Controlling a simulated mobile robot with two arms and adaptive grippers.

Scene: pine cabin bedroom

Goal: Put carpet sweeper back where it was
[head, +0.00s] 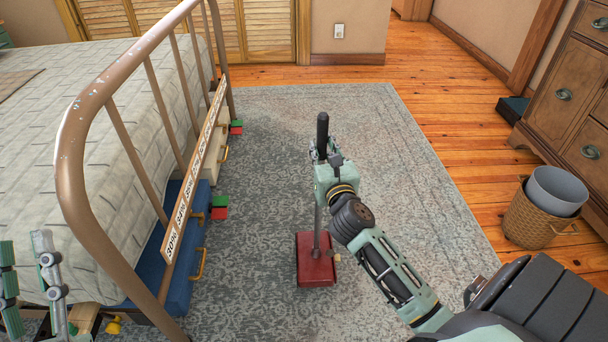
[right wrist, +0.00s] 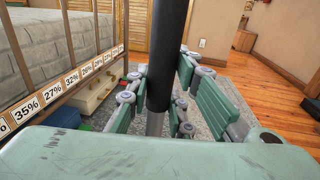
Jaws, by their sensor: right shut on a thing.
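The carpet sweeper has a red head (head: 316,261) on the patterned rug, a grey shaft and a black grip (head: 322,130). It stands about upright, right of the bed's foot rail. My right gripper (head: 322,155) is shut around the handle at the lower end of the black grip. In the right wrist view the black grip (right wrist: 168,55) runs between the green fingers. I cannot tell whether the red head bears on the rug. My left gripper (head: 30,265) is at the lower left beside the bed, its fingers apart and nothing visible between them.
The metal bed rail (head: 75,170) carries a strip of percent labels (head: 195,170). A blue drawer (head: 182,250) and a cream one (head: 210,150) lie under the bed. A wicker basket (head: 530,222) holds a grey bin by the dresser (head: 575,100). The rug (head: 420,190) is mostly clear.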

